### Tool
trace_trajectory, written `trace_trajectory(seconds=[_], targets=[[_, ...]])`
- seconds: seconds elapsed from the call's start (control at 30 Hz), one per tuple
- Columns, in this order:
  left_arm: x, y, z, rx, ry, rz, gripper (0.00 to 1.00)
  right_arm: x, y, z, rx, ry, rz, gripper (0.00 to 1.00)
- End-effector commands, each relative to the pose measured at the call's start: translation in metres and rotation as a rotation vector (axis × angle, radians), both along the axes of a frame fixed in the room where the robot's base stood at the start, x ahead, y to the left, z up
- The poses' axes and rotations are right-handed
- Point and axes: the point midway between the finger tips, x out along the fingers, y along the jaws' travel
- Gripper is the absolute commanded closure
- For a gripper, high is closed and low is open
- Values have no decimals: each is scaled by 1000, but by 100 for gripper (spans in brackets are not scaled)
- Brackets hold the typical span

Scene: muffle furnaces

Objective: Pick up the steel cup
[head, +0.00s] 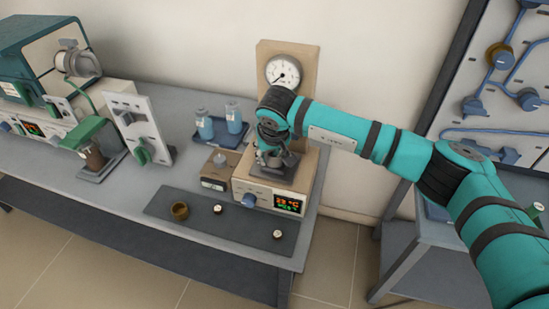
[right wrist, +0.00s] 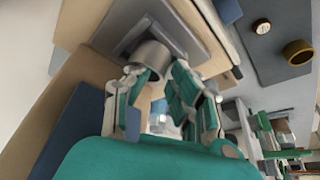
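The steel cup (right wrist: 152,56) is a small grey metal cylinder at the hot-plate unit (head: 248,186). My right gripper (right wrist: 157,76) is close to it, with a teal and grey finger on either side of the cup. The fingers look spread; I cannot tell whether they touch its wall. In the head view my right gripper (head: 273,155) points down over the unit, and my wrist hides much of the cup. My left gripper is in neither view.
A tan panel with a round gauge (head: 283,72) stands behind the unit. A dark mat (head: 225,226) in front carries a brown ring-shaped cup (head: 180,210) and small round pieces. Blue bottles (head: 205,125) stand left. A pipe board (head: 500,90) is at right.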

Motion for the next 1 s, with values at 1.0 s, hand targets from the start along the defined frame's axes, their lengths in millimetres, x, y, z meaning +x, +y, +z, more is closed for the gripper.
trace_trajectory(seconds=[1.0], targets=[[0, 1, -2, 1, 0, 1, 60, -2, -2, -2, -5, 8, -2, 100]])
